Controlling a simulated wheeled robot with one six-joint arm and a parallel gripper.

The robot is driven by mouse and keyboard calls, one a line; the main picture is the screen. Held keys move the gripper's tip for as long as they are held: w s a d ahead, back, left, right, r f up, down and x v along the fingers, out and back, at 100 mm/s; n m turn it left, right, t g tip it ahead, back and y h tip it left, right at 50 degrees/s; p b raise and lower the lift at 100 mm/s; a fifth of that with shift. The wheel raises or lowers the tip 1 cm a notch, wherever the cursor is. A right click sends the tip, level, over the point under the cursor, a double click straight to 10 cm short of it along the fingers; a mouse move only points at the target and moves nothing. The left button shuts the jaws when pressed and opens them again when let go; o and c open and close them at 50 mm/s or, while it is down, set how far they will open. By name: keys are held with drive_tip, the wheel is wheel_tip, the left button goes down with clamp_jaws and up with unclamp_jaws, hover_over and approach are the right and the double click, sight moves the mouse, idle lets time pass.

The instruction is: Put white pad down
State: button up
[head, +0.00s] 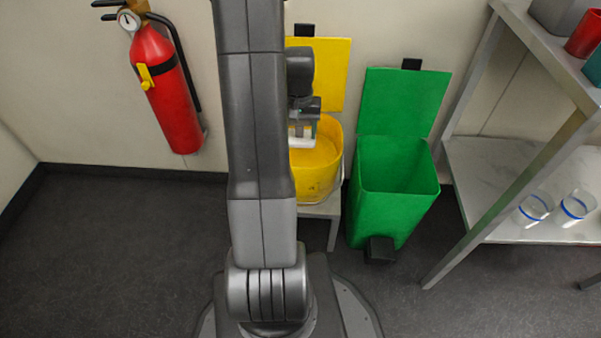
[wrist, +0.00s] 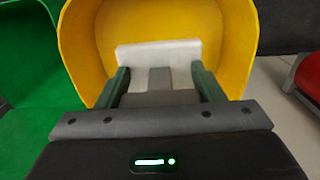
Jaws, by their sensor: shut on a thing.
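The white pad (wrist: 158,56) is held between the two green-tipped fingers of my gripper (wrist: 161,82) in the wrist view. In the head view the pad (head: 300,136) shows as a small white piece under my gripper (head: 302,125), partly hidden by my arm. My gripper is shut on the pad, over the mouth of the open yellow bin (head: 318,185). The yellow bin (wrist: 225,35) surrounds the pad in the wrist view. I cannot tell how far the pad is above the bin's bottom.
An open green bin (head: 393,205) stands right of the yellow bin. A metal shelf (head: 515,165) with two clear cups (head: 577,205) is at the right. A red fire extinguisher (head: 165,90) hangs on the left wall. The floor at left is clear.

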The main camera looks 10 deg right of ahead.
drive_tip(key=shift+s+d+f+b, duration=0.15)
drive_tip(key=shift+f+b, duration=0.15)
drive_tip(key=shift+f, duration=0.2)
wheel_tip(320, 180, down, 9)
drive_tip(key=b, duration=0.3)
drive_tip(key=shift+f+b, duration=0.2)
drive_tip(key=shift+b, duration=0.15)
drive_tip(key=o, duration=1)
drive_tip(key=shift+r, duration=0.1)
wheel_tip(320, 180, up, 12)
drive_tip(key=p, duration=0.4)
drive_tip(key=shift+r, duration=0.15)
